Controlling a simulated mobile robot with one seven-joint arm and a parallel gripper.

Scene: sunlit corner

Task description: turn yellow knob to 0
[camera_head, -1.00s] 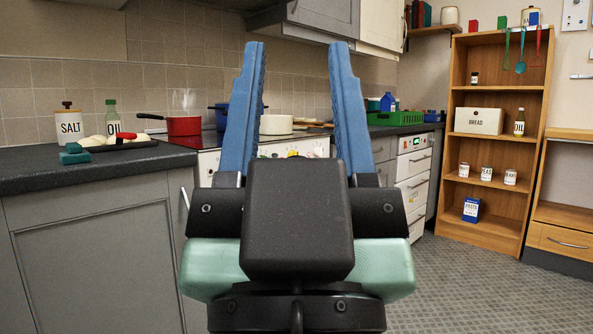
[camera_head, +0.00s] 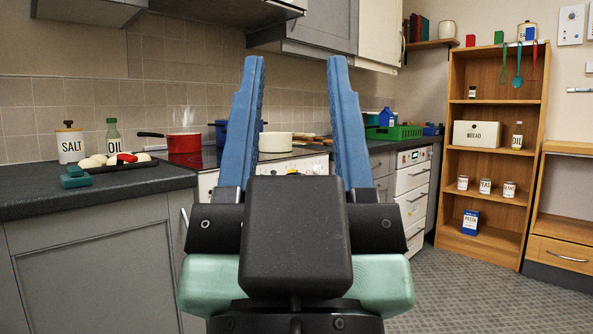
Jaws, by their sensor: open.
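My gripper (camera_head: 297,62) is open and empty in the middle of the head view. Its two blue fingers point up, well apart. Between and behind the fingers is the white front panel of the stove (camera_head: 310,166). The black gripper body covers the lower part of this panel. I cannot clearly make out the yellow knob now; only a small patch of the panel's controls shows just above the gripper body. The setting of the knob cannot be read.
A red pan (camera_head: 184,143), a blue pot (camera_head: 221,131) and a white pot (camera_head: 276,142) stand on the stove. The salt jar (camera_head: 70,146), oil bottle (camera_head: 113,136) and a dark tray (camera_head: 143,164) are on the left counter (camera_head: 60,195). Open floor (camera_head: 465,300) lies at right.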

